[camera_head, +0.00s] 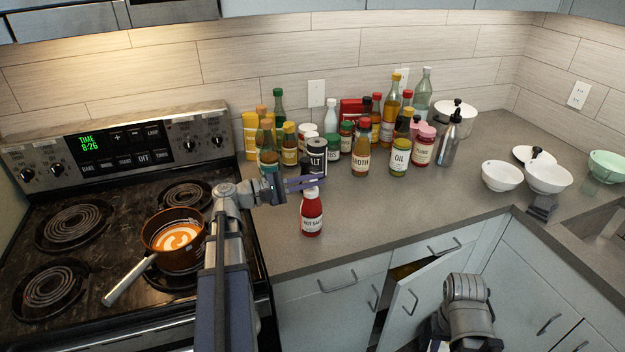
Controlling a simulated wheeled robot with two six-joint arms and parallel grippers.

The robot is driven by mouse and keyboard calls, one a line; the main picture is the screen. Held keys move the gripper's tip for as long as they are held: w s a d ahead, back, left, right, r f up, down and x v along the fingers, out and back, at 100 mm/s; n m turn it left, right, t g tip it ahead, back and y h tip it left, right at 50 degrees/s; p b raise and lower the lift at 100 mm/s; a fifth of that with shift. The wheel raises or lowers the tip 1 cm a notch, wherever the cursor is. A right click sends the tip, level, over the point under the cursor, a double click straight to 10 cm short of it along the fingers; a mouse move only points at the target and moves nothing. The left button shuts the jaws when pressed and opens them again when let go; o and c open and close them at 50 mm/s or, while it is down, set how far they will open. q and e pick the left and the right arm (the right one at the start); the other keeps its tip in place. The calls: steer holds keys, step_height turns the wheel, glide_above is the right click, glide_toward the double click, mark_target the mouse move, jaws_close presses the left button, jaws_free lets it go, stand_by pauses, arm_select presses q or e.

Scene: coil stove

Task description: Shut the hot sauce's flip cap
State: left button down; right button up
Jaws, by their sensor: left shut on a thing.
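The hot sauce (312,218) is a red bottle with a white label and a white cap (311,193). It stands upright on the counter near its front edge, right of the stove. My left gripper (307,183) reaches in from the left, with its purple fingers at the height of the bottle's cap. The fingers are shut at the cap and partly cover its top, so I cannot tell the lid's exact angle. My right arm (468,310) shows at the lower right; its gripper is out of view.
Several bottles and jars crowd the counter behind, including a salt container (317,155) and a broth bottle (361,153). A pan (172,235) sits on the stove at left. Counter right of the hot sauce is clear. A cabinet door (412,300) below stands ajar.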

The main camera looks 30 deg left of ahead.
arm_select(q)
steer(key=m, duration=0.1)
steer(key=f+m+b, duration=0.1)
steer(key=d+f+m, duration=0.1)
steer(key=m, duration=0.1)
steer(key=shift+s+b, duration=0.3)
steer(key=shift+s, duration=0.1)
steer(key=shift+s+d+f+m+b, duration=0.1)
steer(key=shift+f+m+b, duration=0.2)
steer(key=shift+m, duration=0.55)
steer(key=shift+f+m+b, duration=0.3)
steer(key=shift+m, duration=0.55)
steer(key=c, duration=1)
jaws_free()
steer(key=shift+s, duration=0.1)
steer(key=v, duration=0.7)
steer(key=shift+s+a, duration=0.2)
steer(key=shift+a, duration=0.1)
